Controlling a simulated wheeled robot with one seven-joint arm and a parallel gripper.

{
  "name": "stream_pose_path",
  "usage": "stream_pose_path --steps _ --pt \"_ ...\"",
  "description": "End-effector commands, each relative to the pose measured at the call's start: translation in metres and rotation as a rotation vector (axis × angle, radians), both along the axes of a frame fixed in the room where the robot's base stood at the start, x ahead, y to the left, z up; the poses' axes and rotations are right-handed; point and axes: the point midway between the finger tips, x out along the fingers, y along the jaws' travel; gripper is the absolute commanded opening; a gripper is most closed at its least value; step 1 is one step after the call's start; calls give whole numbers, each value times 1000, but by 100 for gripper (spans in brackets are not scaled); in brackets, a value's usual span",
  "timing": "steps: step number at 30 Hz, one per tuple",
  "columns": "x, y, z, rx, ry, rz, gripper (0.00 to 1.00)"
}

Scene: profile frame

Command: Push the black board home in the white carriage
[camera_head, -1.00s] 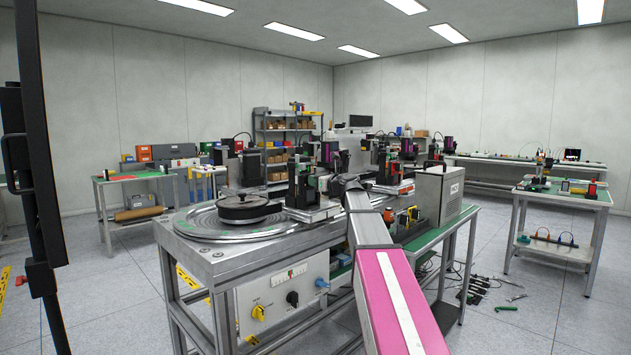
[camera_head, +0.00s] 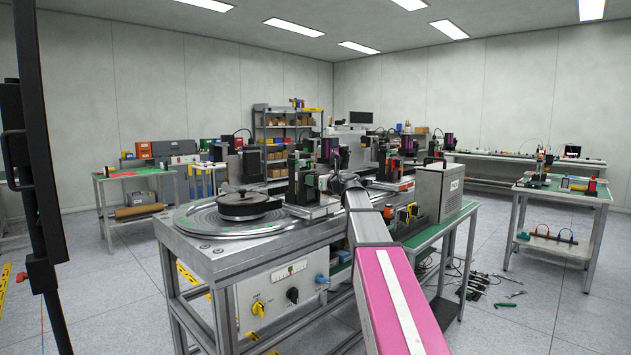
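My arm reaches from the bottom edge to the fixtures on the metal bench. My gripper (camera_head: 334,183) is small and dark at its far end, beside a black upright fixture (camera_head: 303,180) with green parts. Its fingers cannot be made out, so I cannot tell if they are open or shut. A pale, light-coloured base (camera_head: 312,211) lies under that fixture. I cannot tell for sure which part is the white carriage or the black board, as they are small and crowded, and partly hidden by my arm.
A round turntable (camera_head: 205,222) with a black disc (camera_head: 245,206) on it takes up the bench's left end. A grey box unit (camera_head: 436,192) stands right of my arm. Cables and tools (camera_head: 487,288) lie on the floor at right.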

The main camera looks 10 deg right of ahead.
Motion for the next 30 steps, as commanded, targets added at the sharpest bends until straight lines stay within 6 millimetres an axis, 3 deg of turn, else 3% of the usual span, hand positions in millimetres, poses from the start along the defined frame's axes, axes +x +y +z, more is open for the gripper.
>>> stream_pose_path --steps 10,24,30 --pt "-7 -4 0 0 0 0 51" --pt "-72 -50 -1 1 -1 -1 51" --pt "-86 -61 0 1 -1 0 51"
